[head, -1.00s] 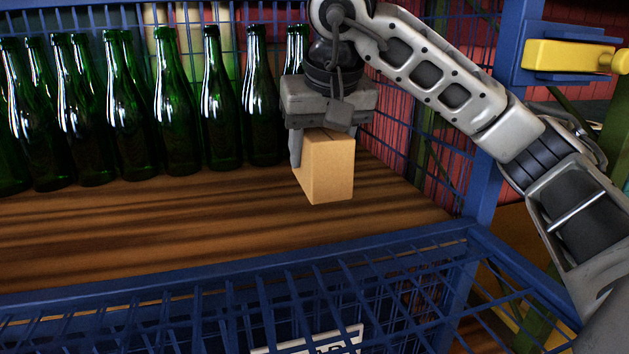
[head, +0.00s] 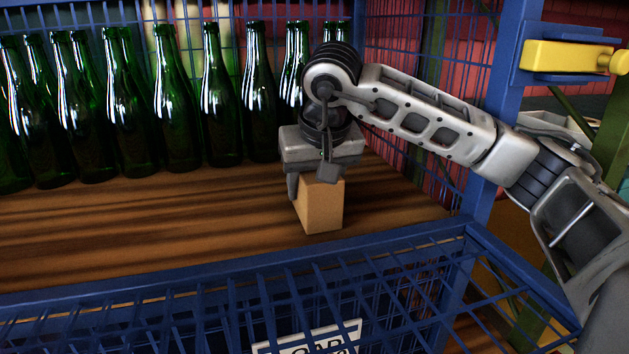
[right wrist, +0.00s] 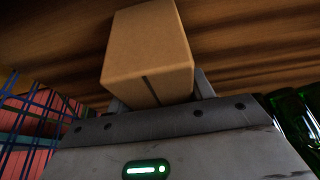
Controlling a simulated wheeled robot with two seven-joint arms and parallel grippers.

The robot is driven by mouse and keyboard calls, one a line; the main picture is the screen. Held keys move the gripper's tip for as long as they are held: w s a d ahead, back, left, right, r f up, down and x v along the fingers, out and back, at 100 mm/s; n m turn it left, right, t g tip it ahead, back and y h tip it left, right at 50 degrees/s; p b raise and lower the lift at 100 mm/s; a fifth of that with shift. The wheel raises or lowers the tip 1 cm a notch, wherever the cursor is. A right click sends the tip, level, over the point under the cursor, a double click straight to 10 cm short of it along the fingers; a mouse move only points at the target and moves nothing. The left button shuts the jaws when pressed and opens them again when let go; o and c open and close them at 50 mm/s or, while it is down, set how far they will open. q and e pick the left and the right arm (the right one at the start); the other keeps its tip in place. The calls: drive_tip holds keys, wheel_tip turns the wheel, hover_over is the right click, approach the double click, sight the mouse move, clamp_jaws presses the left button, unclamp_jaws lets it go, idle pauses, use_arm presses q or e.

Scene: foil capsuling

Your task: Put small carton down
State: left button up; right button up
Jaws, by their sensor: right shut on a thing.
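The small carton (head: 320,208) is a plain brown cardboard box in the head view, right of centre, over the wooden floor of a blue wire crate. My right gripper (head: 318,182) points down from above and is shut on the carton's upper part. The right wrist view shows the carton (right wrist: 148,52) between the two fingers (right wrist: 160,103), with the wooden boards behind it. Whether the carton's bottom touches the wood or hangs just above it, I cannot tell. My left gripper is not in view.
Several green bottles (head: 175,110) stand in a row at the back and left of the crate. The blue mesh front wall (head: 250,285) is close in front of the carton. Bare wood (head: 150,225) lies to the left. A yellow-handled latch (head: 570,57) is at upper right.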

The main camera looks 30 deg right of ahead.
drive_tip(key=shift+f, duration=0.2)
drive_tip(key=o, duration=1.2)
drive_tip(key=shift+r, duration=0.4)
drive_tip(key=shift+v, duration=3.6)
